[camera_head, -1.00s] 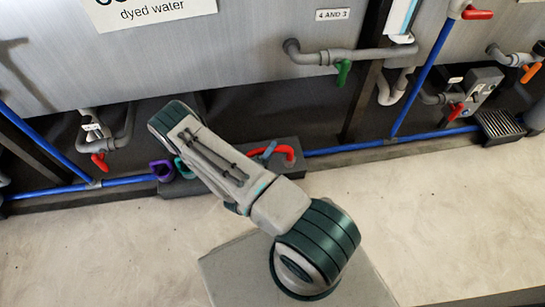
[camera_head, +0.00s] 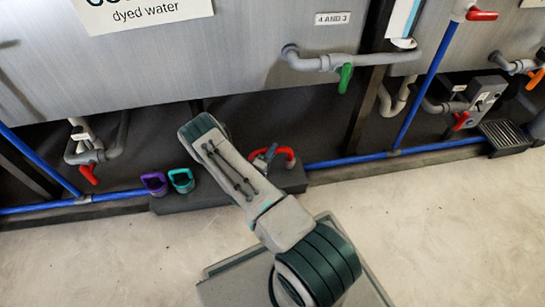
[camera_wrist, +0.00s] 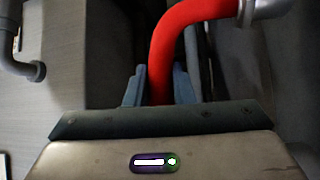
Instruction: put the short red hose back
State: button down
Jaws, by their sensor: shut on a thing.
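The short red hose (camera_head: 286,152) shows in the head view as a bent red arc over the right end of a dark block. My gripper (camera_head: 266,153) is at the left end of that arc, partly hidden by my arm. In the wrist view the red hose (camera_wrist: 178,35) runs between the two blue-grey fingers of my gripper (camera_wrist: 160,88), which are shut on it. It curves up and right to a grey pipe fitting (camera_wrist: 262,8). I cannot tell whether it is joined to the fitting or only in front of it.
The dark block (camera_head: 205,198) on the floor also bears a purple hose (camera_head: 154,183) and a teal hose (camera_head: 181,180). Tanks with grey pipes (camera_head: 325,63) and a green valve (camera_head: 345,78) rise behind. A blue pipe (camera_head: 350,161) runs low along the tanks. The floor in front is clear.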

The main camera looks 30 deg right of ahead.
jog(key=shift+f+b, duration=0.3)
jog(key=shift+f, duration=0.65)
jog(key=shift+f, duration=0.15)
jog(key=c, duration=1.2)
grip_release()
jog(key=shift+f, duration=0.1)
jog(key=shift+c, duration=0.2)
